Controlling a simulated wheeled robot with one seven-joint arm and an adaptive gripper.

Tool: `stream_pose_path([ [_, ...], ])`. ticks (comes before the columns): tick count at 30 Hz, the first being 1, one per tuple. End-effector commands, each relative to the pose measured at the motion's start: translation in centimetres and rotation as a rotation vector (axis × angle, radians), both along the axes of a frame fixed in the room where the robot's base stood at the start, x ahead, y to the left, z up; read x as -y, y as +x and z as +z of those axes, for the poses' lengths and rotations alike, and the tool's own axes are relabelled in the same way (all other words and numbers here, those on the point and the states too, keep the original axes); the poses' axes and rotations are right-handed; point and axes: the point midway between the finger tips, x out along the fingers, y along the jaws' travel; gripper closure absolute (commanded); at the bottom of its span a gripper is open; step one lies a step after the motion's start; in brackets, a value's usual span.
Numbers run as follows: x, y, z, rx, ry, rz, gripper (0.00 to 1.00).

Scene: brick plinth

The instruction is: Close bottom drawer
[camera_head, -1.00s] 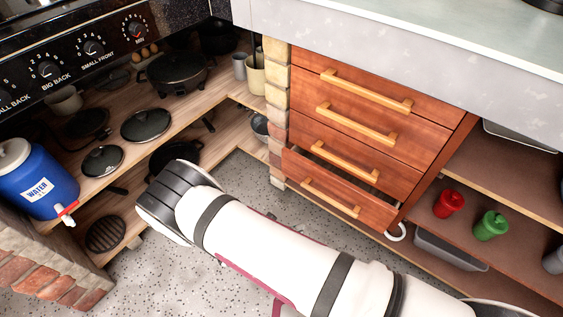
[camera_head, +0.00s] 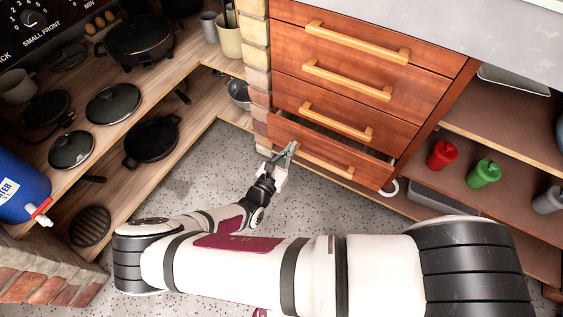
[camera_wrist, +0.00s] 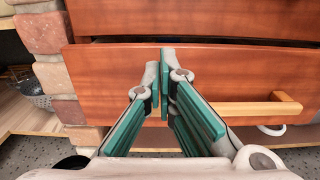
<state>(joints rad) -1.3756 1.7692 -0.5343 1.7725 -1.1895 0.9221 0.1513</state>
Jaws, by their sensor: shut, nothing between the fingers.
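The bottom drawer (camera_head: 345,160) is the lowest of several reddish wooden drawers and stands partly out, with a dark gap above its front. Its light wood handle (camera_head: 325,162) runs along the front. In the wrist view the drawer front (camera_wrist: 110,80) fills the middle, with the handle (camera_wrist: 250,108) at the right. My gripper (camera_head: 291,148) is at the left part of the drawer front, left of the handle. In the wrist view its green-padded fingers (camera_wrist: 164,75) are shut and empty, tips at the drawer front. Whether they touch it I cannot tell.
A brick pillar (camera_head: 256,70) stands left of the drawers. Open shelves with a red cup (camera_head: 441,155) and a green cup (camera_head: 483,173) are at the right. Shelves with pans (camera_head: 150,138) and a blue water jug (camera_head: 20,187) are at the left. Speckled floor lies between.

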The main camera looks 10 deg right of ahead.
Motion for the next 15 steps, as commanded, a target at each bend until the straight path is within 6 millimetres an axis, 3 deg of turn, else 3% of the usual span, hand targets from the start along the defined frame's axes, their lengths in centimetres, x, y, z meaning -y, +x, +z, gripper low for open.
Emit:
stream_pose_path([
  [6,2.2,2.8,-0.2,0.0,-0.001,-0.002,1.0],
  [15,3.1,4.2,-0.1,-0.001,0.001,-0.001,1.0],
])
